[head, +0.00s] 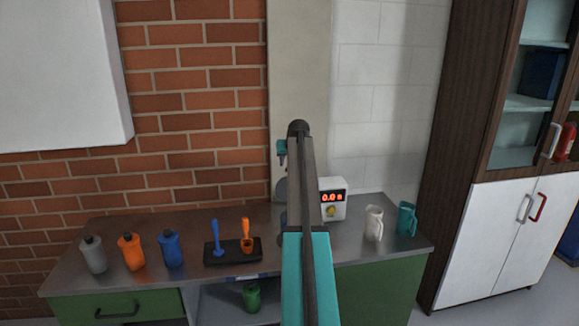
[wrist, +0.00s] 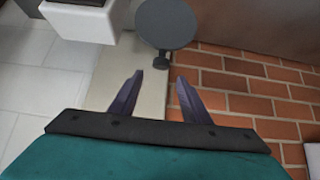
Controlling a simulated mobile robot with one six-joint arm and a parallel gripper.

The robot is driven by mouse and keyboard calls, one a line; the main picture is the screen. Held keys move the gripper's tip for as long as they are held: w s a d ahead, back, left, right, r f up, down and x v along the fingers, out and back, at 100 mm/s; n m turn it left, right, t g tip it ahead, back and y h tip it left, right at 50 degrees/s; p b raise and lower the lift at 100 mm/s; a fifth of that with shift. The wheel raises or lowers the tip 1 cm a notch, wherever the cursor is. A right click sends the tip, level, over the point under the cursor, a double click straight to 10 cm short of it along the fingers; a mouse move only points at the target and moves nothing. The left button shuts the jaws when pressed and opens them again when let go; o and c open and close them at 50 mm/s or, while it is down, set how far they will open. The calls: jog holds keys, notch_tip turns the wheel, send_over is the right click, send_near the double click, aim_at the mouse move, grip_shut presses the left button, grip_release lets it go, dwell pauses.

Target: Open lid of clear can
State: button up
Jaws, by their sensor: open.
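I cannot make out a clear can in either view; my arm covers the bench middle in the head view. In the head view my gripper (head: 281,150) is small and partly hidden, above the disc.
The metal bench (head: 110,262) holds grey, orange and blue bottles (head: 171,248), a black tray (head: 245,254) with blue and orange tools, a white timer (head: 333,199), and white and teal jugs (head: 406,219). A tall cabinet (head: 480,240) stands right. A green container (head: 251,296) sits below.

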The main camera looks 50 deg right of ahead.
jog(key=b+v, duration=0.2)
jog(key=v, duration=0.8)
jog(key=shift+s, duration=0.15)
dwell(0.4)
